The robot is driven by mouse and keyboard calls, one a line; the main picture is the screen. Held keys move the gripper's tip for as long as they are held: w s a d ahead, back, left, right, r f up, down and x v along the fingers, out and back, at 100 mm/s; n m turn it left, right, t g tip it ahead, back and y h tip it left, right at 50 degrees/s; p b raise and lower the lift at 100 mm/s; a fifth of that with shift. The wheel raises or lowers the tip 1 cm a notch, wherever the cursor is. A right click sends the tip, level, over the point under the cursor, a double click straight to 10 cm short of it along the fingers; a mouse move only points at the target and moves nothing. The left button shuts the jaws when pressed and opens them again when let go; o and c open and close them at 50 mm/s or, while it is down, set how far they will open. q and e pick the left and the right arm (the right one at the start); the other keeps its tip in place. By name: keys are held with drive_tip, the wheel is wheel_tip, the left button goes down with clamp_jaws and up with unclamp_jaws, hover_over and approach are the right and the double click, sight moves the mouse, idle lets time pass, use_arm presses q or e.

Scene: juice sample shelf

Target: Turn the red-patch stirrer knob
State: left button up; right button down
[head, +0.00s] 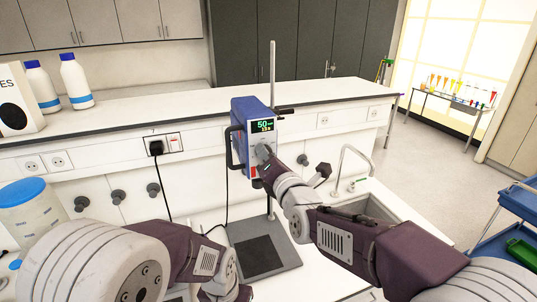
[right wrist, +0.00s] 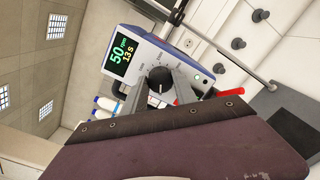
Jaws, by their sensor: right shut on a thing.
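The stirrer (head: 240,112) is a blue box with a pale front, mounted on a metal rod above a dark base plate. Its display (head: 264,126) is lit, and in the right wrist view the display (right wrist: 121,54) reads 50 rpm and 13 s. A red patch (head: 257,184) shows at the stirrer's lower edge. The round black knob (right wrist: 159,77) has a white mark. My right gripper (head: 264,153) is at the stirrer's front, and its fingers (right wrist: 160,90) are shut on the knob from both sides. It hides the knob in the head view. My left gripper is out of view.
A white bench with wall sockets (head: 58,160) runs behind. White bottles with blue bands (head: 77,85) stand on it at left. A clear blue-lidded container (head: 35,215) is at front left. A sink tap (head: 345,160) is right of the stirrer. A blue cart (head: 518,200) is far right.

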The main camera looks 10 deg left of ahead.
drive_tip(key=shift+n, duration=0.3)
idle(0.4)
drive_tip(key=c, duration=1)
unclamp_jaws()
drive_tip(key=shift+o, duration=0.2)
drive_tip(key=b+v, duration=0.3)
drive_tip(key=v, duration=0.6)
